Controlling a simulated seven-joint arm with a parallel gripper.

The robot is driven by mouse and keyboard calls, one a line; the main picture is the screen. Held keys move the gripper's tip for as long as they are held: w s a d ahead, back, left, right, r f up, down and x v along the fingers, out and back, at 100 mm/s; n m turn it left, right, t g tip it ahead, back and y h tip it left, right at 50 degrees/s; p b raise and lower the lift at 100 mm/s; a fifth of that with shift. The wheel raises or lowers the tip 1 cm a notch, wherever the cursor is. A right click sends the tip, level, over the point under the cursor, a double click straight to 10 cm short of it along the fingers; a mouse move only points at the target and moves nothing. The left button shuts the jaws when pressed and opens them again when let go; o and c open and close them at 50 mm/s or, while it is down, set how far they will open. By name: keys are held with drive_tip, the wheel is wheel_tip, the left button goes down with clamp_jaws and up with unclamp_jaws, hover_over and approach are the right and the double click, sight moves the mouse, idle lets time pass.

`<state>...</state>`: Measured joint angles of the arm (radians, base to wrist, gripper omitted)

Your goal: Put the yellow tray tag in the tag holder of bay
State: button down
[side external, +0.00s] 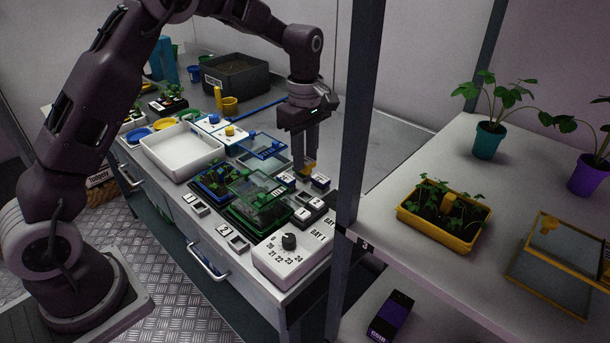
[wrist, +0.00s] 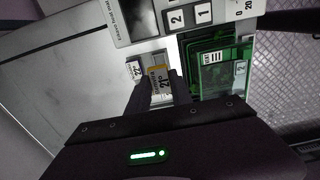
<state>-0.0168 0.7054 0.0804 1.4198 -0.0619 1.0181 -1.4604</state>
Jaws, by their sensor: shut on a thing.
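The yellow tray tag (wrist: 155,80) is between my gripper's fingers in the wrist view; its printed face reads something like "21". In the side view the yellow tag (side external: 310,162) shows as a small patch at the fingertips. My gripper (side external: 305,166) is shut on it, pointing down low over the bench, behind the green lidded tray (side external: 262,205). Small white-labelled tags (side external: 320,181) stand close beside it; one white tag (wrist: 135,70) shows beside the yellow one. Small holders lie by the bench labels 1 (side external: 192,199) and 2 (side external: 224,230). Whether the tag touches anything is unclear.
A white dial box (side external: 290,262) stands at the bench's front corner. A blue tray (side external: 212,183) and white basin (side external: 182,150) lie to the left. A shelf post (side external: 358,120) rises right of my gripper. The shelf's yellow planter (side external: 402,212) is further right.

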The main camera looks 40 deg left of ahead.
drive_tip(key=s+a+r, duration=0.2)
drive_tip(key=s+a, duration=1.3)
drive_tip(key=s, duration=0.5)
drive_tip(key=shift+w+f, duration=0.2)
drive_tip(key=shift+f, duration=5)
